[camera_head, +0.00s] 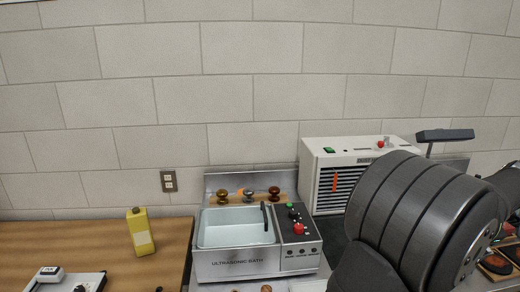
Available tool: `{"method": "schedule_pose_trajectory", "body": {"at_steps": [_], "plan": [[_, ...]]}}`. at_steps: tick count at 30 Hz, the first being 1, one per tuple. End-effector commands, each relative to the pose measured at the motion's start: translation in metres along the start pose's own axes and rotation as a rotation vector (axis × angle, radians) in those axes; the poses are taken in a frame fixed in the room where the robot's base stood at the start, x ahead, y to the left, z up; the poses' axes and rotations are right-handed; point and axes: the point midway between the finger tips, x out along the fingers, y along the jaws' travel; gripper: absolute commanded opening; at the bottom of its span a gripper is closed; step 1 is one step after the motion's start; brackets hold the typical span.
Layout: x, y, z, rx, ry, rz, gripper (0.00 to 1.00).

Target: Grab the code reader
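I cannot make out a code reader for certain. A small white device with a dark-marked end (48,273) sits at the lower left, on or beside a white flat unit cut off by the bottom edge; I cannot tell whether it is the code reader. My dark grey arm fills the right side and hides part of the counter there. My gripper is not visible in this view.
A yellow bottle (140,232) stands on the wooden table (95,240). An ultrasonic bath (240,262) with knobs behind it stands at centre. A white vented box (340,158) is behind my arm. Small dark items in a wooden tray (496,264) lie far right.

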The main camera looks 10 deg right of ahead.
Motion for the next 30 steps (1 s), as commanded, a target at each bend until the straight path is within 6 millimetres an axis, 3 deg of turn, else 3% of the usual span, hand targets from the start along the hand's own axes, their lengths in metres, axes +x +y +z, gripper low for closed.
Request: {"method": "schedule_pose_trajectory", "body": {"at_steps": [14,21,30], "plan": [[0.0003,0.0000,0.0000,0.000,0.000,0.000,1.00],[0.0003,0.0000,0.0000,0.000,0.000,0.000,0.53],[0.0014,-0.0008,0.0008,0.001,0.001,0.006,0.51]]}}
